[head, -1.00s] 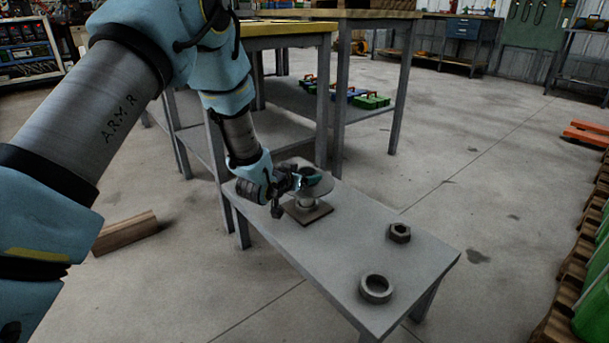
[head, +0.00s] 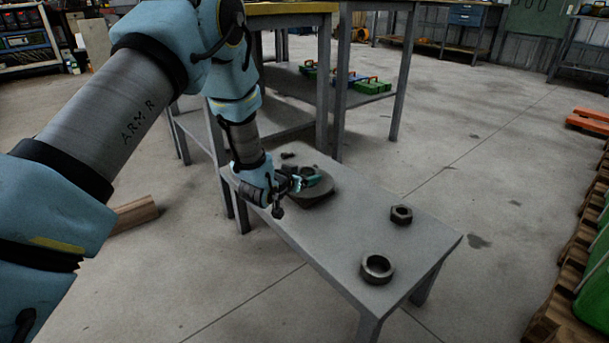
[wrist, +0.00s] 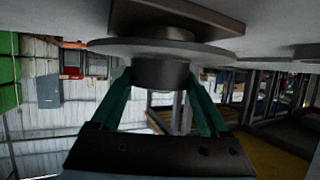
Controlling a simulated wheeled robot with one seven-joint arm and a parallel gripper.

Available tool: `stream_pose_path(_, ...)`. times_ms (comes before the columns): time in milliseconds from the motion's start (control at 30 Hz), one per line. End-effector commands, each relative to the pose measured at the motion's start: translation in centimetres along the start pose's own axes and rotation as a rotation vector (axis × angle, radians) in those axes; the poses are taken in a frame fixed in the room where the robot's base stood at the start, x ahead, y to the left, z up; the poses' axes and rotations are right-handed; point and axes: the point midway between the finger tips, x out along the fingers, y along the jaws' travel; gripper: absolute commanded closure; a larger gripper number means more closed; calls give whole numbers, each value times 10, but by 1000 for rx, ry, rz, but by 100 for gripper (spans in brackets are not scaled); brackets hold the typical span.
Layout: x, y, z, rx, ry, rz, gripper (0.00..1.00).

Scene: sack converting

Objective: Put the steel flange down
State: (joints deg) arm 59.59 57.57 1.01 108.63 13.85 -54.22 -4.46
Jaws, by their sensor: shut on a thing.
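The steel flange (head: 318,187) is a grey disc with a raised round hub, at the far end of the grey bench in the head view. My gripper (head: 304,181) is shut on its hub. In the wrist view, which is upside down, the teal fingers of my gripper (wrist: 161,78) stand on either side of the hub, and the flange (wrist: 210,50) looks level. A brown square plate (wrist: 205,17) lies just beyond the disc, with a short dark neck between them. Whether the flange bears on the plate I cannot tell. In the head view the disc hides most of the plate.
The grey bench (head: 335,228) also holds a steel nut (head: 401,215) and a steel ring (head: 377,268) nearer its right end. A small dark piece (head: 288,155) lies behind the flange. The bench middle is clear. A taller workbench (head: 290,9) stands behind.

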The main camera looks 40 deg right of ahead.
Motion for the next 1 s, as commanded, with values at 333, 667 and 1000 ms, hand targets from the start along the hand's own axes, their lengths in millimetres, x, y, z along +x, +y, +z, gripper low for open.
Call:
stream_pose_path(333,2,0,5,0,0,0,12)
stream_pose_path(667,2,0,5,0,0,0,0)
stream_pose_path(1000,-38,-1,-6,-1,-3,-2,0)
